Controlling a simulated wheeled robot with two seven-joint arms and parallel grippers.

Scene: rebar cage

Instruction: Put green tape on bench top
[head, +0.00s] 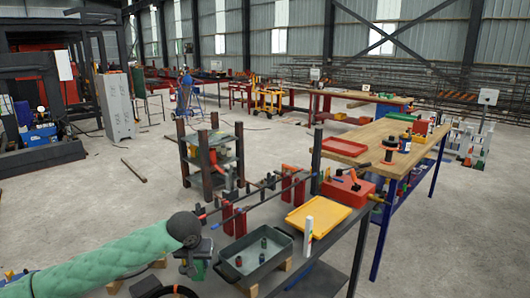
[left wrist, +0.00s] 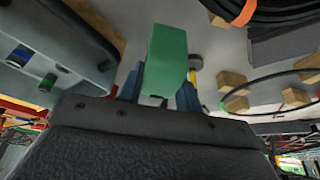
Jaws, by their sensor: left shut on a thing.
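My left gripper (head: 200,254) is at the near left end of the dark metal bench, left of the grey tray. It is shut on a green block-like piece, the green tape (left wrist: 167,60), which stands between the fingers in the left wrist view. In the head view the green tape (head: 197,269) shows only partly below the gripper. I cannot tell whether it touches the surface below. A bench top (head: 335,246) shows bare at the right of the grey tray. My right gripper is not in view.
The grey tray (head: 232,274) holds several small bottles. A yellow tray (head: 318,219), a white upright bottle (head: 308,238) and a red box (head: 347,188) stand farther along. Wooden blocks (left wrist: 237,104) and a black coil (left wrist: 285,12) lie near the gripper. A wooden-topped bench (head: 378,134) stands behind.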

